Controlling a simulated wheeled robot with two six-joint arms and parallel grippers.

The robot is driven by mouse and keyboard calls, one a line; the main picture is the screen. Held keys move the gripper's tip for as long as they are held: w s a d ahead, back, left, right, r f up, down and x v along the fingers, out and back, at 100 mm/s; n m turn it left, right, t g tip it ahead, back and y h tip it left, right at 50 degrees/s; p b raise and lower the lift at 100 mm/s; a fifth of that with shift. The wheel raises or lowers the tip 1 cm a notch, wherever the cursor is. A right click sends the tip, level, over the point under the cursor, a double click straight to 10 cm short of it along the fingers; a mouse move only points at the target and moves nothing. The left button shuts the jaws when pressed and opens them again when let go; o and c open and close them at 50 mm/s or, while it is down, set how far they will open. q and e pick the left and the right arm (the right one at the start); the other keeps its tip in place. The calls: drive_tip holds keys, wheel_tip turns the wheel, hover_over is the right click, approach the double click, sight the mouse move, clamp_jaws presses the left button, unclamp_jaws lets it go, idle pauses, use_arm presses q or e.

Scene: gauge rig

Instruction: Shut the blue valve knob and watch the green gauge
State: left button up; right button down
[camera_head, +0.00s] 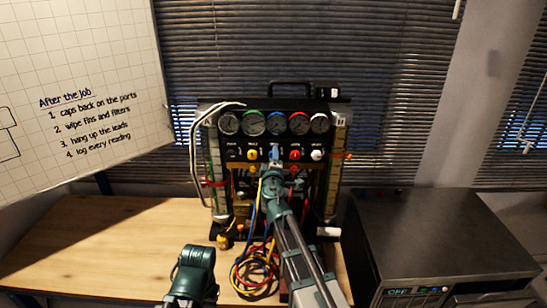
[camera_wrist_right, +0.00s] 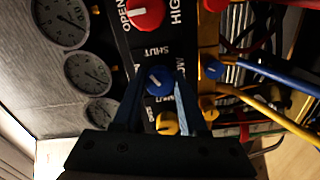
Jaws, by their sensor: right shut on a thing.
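The blue valve knob (camera_wrist_right: 158,80) sits on the black panel of the gauge rig, between the fingers of my right gripper (camera_wrist_right: 158,100) in the wrist view. The gripper is shut on it. In the head view my right gripper (camera_head: 274,168) reaches the panel from below and covers part of the knob. A white mark shows on the knob, close to the word SHUT. The green gauge (camera_head: 252,123) is second from the left in the top row; its needle is too small to read. My left arm shows at the bottom; its gripper does not.
A red knob (camera_wrist_right: 145,13) and a yellow knob (camera_wrist_right: 167,123) flank the blue one. Coloured leads (camera_head: 255,265) hang in front of the rig. A dark box (camera_head: 430,240) stands at right. The wooden bench (camera_head: 100,240) is clear at left.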

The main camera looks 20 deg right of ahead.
drive_tip(key=m, duration=0.5)
drive_tip(key=shift+s+m, duration=0.1)
drive_tip(key=shift+m, duration=0.3)
idle(0.4)
drive_tip(key=shift+c, duration=2.2)
unclamp_jaws()
